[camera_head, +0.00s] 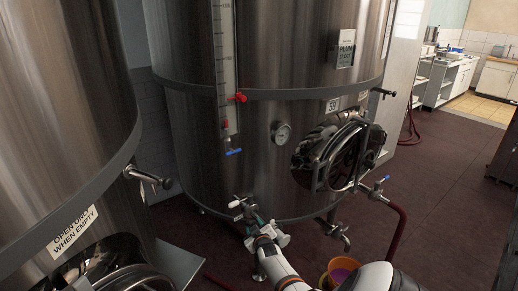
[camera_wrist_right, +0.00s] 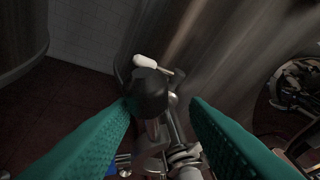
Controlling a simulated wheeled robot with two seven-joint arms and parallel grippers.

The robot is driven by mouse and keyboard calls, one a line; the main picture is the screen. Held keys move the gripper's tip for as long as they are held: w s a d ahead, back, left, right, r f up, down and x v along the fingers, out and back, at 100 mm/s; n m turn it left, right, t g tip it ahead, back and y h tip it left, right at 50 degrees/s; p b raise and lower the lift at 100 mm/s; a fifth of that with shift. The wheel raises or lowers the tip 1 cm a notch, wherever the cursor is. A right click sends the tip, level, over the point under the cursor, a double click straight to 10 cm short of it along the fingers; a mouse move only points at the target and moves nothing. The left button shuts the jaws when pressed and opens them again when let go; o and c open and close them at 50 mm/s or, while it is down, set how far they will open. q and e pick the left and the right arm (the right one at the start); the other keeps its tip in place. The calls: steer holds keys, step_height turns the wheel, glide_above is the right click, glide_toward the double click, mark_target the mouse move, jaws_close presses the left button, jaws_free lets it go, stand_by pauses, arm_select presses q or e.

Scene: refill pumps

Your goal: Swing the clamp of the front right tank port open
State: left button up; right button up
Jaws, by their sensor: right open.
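My right gripper (camera_head: 252,224) reaches low to the front of the large steel tank (camera_head: 200,140). In the right wrist view its two green fingers (camera_wrist_right: 162,104) are open, one on each side of a small metal fitting (camera_wrist_right: 180,150). The fitting carries a dark rounded knob (camera_wrist_right: 150,92) and a thin lever with a white end (camera_wrist_right: 145,62). The knob lies between the fingertips; I cannot tell whether either finger touches it. In the head view the fitting (camera_head: 239,203) is small and partly hidden by the gripper, and the clamp's exact position is unclear.
A round manway door (camera_head: 340,155) is on the tank's right side. A blue-handled valve (camera_head: 381,183) with a red hose (camera_head: 398,225) and a bent outlet pipe (camera_head: 340,235) stick out nearby. Orange bowls (camera_head: 340,268) sit near my arm. A second tank (camera_head: 60,100) stands at left.

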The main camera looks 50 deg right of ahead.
steer(key=p+v, duration=0.1)
steer(key=v, duration=0.7)
steer(key=shift+p, duration=0.35)
steer(key=shift+s, duration=0.15)
steer(key=s+a+f+n+g+y+b, duration=0.15)
steer(key=s+a+f, duration=0.25)
steer(key=a+f, duration=0.4)
steer(key=s+a+f+g+y+b, duration=0.1)
steer(key=s+a+f+y+b, duration=0.15)
steer(key=s+a+f, duration=0.55)
steer(key=s+a+f+n+g+y+b, duration=0.1)
steer(key=a+f+g+y, duration=0.2)
steer(key=f, duration=0.8)
steer(key=s+a+f+g+b, duration=0.1)
steer(key=s+a+f, duration=0.3)
steer(key=s, duration=0.4)
steer(key=s+a+f+n+g+y+b, duration=0.1)
steer(key=s+a+f+g, duration=0.1)
steer(key=s+a+f, duration=0.3)
steer(key=s+a+f+g+y+b, duration=0.1)
steer(key=s+a+f, duration=0.3)
steer(key=s, duration=0.8)
steer(key=shift+s+a+f+n+g+b, duration=0.3)
steer(key=shift+s+a+g+b, duration=0.2)
steer(key=shift+a, duration=0.4)
steer(key=shift+w, duration=0.1)
